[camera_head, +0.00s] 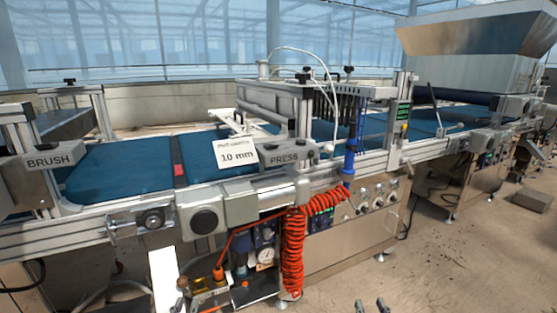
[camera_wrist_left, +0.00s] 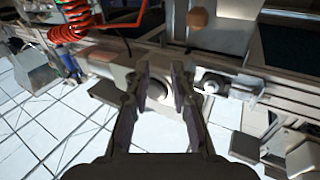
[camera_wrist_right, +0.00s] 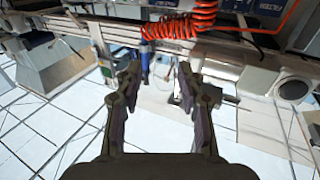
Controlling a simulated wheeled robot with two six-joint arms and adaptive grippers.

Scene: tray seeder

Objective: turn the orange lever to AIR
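The orange lever (camera_head: 218,273) shows in the head view low on the machine's front, left of the orange coiled hose (camera_head: 292,255), beside a round gauge (camera_head: 265,254). Its pointing and any AIR label are too small to read. An orange-red patch in the left wrist view may be it; I cannot tell. My left gripper (camera_wrist_left: 166,72) is open and empty in the left wrist view. My right gripper (camera_wrist_right: 158,68) is open and empty; its fingertips also show at the bottom of the head view (camera_head: 371,306). It is below and right of the lever there, apart from it.
Grey motor housings (camera_head: 205,220) jut out above the lever's left side. A steel cabinet with knobs (camera_head: 350,235) stands right of the coil. A blue conveyor belt (camera_head: 120,168) runs along the top, with a "10 mm" sign (camera_head: 237,153). The floor at front right is open.

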